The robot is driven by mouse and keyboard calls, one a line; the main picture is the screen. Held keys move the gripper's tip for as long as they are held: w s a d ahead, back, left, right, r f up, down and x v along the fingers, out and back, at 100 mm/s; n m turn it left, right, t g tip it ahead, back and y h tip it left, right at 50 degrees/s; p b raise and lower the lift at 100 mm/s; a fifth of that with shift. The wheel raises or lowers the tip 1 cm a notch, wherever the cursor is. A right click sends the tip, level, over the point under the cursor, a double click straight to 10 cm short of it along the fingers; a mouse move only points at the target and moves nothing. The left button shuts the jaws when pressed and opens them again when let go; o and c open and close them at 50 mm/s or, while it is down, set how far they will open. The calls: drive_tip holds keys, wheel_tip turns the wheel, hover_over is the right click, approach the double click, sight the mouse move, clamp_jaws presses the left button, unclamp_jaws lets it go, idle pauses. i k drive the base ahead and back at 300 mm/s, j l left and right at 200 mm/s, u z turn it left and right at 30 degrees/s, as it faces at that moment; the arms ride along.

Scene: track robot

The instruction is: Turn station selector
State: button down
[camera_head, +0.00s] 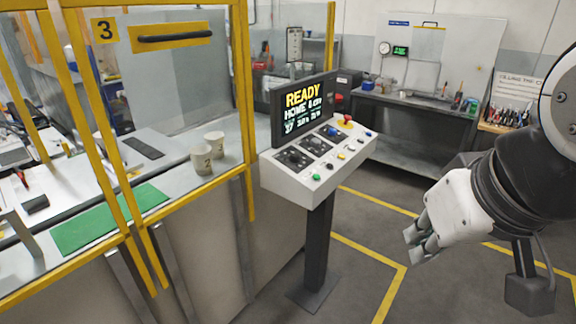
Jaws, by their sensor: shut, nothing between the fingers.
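A control pedestal (284,188) stands on a dark post near the middle of the view. Its tilted top carries several dark square panels with knobs, such as the left one (293,157), and several coloured buttons. I cannot tell which knob is the station selector. Its screen (303,108) reads READY in yellow, with smaller text below. My gripper (412,244) is shut and empty, to the right of the pedestal and lower in the picture, apart from it and pointing down and left.
A yellow-framed enclosure (127,233) with clear panels stands at the left. Two pale cups (203,159) sit on its counter near the pedestal. A dark workbench (408,104) stands at the back right. Floor with yellow lines (384,201) is clear between pedestal and bench.

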sight(294, 156)
drive_tip(key=z, duration=0.15)
drive_tip(key=i+l, duration=0.1)
drive_tip(key=i, duration=0.55)
drive_tip(key=i+l, duration=0.1)
drive_tip(key=i, duration=0.5)
